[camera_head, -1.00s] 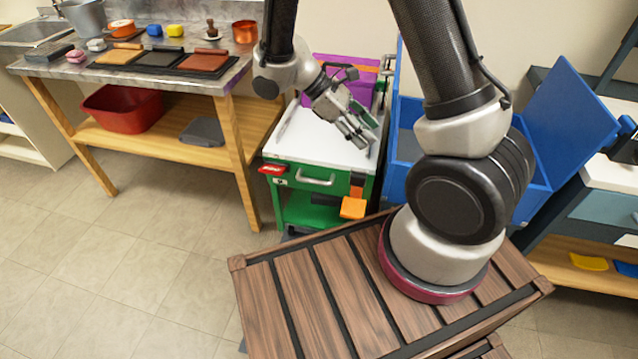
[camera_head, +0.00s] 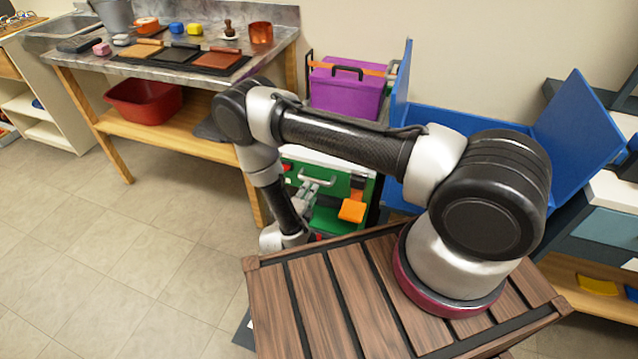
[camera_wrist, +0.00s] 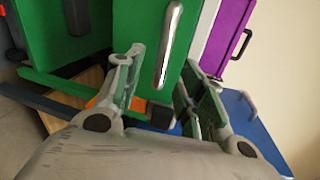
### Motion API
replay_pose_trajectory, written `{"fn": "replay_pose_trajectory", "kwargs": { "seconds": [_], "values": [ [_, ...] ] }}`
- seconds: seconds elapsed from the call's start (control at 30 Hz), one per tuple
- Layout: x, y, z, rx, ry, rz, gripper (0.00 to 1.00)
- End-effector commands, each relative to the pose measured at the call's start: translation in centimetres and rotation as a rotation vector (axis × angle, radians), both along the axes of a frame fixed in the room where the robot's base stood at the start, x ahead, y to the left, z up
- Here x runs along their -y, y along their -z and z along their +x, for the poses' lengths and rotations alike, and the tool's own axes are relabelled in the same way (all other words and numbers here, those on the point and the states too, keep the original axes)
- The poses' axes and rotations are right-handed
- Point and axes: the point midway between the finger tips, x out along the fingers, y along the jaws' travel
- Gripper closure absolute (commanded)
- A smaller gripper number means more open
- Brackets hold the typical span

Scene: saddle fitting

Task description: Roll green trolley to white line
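The green trolley (camera_head: 325,218) stands in front of the wall, right of the wooden bench, partly hidden by my arm. It has a white top and a silver bar handle (camera_head: 318,181) on its green front. The handle also shows in the wrist view (camera_wrist: 169,45), running up and down there. My gripper (camera_head: 312,192) is at the trolley's front, close to the handle. In the wrist view my gripper (camera_wrist: 168,75) is open, with its fingers on either side of the handle's line; I cannot tell whether they touch it. I cannot make out a white line on the floor.
A purple box (camera_head: 345,92) stands behind the trolley's top. A blue open bin (camera_head: 455,122) is at the right. The wooden bench (camera_head: 190,120) is at the left, with a red tub (camera_head: 145,103) on its shelf. The tiled floor (camera_head: 130,270) at the lower left is clear.

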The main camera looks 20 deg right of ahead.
Motion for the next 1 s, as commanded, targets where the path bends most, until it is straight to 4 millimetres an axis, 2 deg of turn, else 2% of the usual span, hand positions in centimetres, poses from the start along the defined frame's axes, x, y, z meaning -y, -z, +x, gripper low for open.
{"fn": "replay_pose_trajectory", "kwargs": {
  "seconds": [0.17,0.6,0.97,1.0],
  "values": [
    [0.2,-0.2,0.6,-0.047,-0.030,-0.083,0.61],
    [4.0,1.1,5.7,-0.047,-0.027,-0.083,0.61],
    [4.4,1.3,6.3,-0.047,-0.028,-0.084,0.61],
    [4.4,1.3,6.3,-0.047,-0.028,-0.084,0.67]
  ]
}}
